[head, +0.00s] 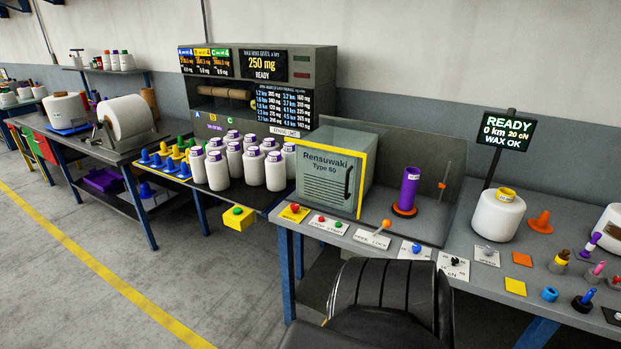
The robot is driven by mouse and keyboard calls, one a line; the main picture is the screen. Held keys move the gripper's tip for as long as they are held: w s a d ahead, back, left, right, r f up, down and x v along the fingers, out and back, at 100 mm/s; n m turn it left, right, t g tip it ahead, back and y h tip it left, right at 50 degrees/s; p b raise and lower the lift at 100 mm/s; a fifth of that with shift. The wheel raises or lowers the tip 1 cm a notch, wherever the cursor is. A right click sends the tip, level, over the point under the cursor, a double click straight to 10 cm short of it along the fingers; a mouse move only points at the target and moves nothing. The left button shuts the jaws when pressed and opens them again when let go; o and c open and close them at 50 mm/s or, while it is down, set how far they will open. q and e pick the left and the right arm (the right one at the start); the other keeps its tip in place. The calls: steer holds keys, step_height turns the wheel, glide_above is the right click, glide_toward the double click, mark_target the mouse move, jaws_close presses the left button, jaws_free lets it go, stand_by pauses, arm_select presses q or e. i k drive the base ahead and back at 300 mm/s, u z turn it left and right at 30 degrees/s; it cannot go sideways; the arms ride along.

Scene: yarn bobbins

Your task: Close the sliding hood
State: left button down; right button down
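The sliding hood (324,178) is a grey-green, see-through box marked "Rensuwaki Type 60", with a yellow edge and a black upright handle (348,184). It stands at the left end of the tester on the right-hand bench. To its right the work area is uncovered: a purple tube (409,187) stands upright on an orange-red base (404,211) before a grey back panel (425,160). The hood is apart from the tube. Neither of my grippers is in view.
Buttons and an orange-tipped lever (386,223) line the bench front. A white bobbin (497,217) stands to the right. Several white bottles (217,170) stand left of the hood. A black ribbed shape at bottom centre hides part of the bench front; I cannot tell what it is.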

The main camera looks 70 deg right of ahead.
mark_target(317, 146)
steer(key=z, duration=0.15)
steer(key=i, duration=0.8)
steer(key=z, duration=1.25)
steer(key=i, duration=0.7)
steer(key=z, duration=0.75)
